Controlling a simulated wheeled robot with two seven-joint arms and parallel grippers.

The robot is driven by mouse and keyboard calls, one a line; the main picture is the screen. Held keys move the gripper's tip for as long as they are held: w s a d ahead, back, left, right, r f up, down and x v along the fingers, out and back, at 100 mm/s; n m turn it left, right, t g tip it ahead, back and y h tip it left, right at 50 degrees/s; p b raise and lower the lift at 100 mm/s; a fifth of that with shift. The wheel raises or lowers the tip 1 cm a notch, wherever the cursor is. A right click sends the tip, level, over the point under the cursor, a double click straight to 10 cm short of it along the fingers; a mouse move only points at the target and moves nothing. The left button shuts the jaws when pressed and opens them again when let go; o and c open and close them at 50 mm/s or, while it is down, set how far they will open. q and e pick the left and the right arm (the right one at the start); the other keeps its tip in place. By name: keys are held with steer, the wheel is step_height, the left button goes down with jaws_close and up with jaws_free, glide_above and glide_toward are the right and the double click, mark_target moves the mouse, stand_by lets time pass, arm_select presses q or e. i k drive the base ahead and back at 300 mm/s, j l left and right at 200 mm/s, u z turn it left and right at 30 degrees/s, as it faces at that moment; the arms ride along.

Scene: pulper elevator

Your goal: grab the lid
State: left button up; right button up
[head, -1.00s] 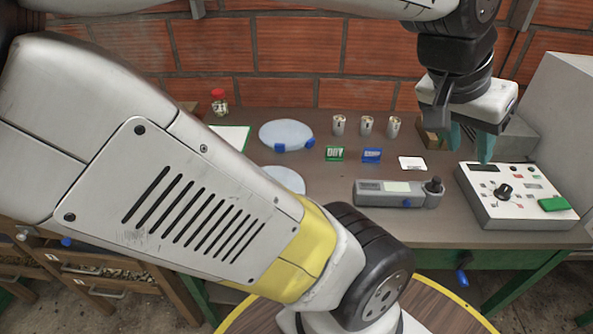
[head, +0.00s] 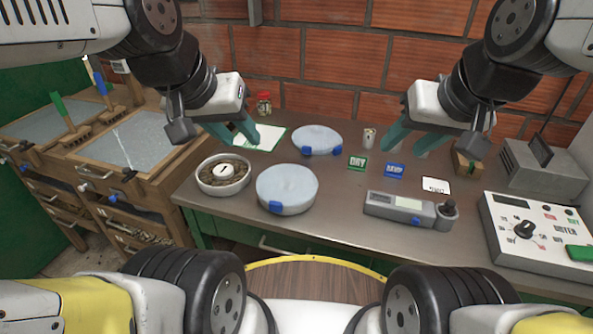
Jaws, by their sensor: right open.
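Two round pale-blue-topped discs with blue tabs lie on the table. The far disc (head: 317,138) looks flatter, and the near disc (head: 287,186) looks like a covered dish. I cannot tell for sure which is the lid. My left gripper (head: 240,138) hangs above the back left of the table, left of the far disc, with its teal fingers apart and nothing seen between them. My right gripper (head: 415,145) is above the back right, right of the far disc, open and empty. It partly hides small metal cups.
A bowl of brown grains (head: 222,175) with a white tag numbered 1 stands left of the near disc. DRY (head: 357,163) and blue (head: 394,171) signs, a grey device (head: 411,209) and a meter box (head: 535,231) stand to the right. Brick wall lies behind.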

mark_target(280, 187)
steer(key=u, duration=0.35)
steer(key=k+j+z, duration=0.1)
steer(key=j, duration=0.3)
steer(key=k+j, duration=0.15)
steer(key=j, duration=0.3)
steer(key=k+j+z, duration=0.15)
steer(key=j, duration=0.25)
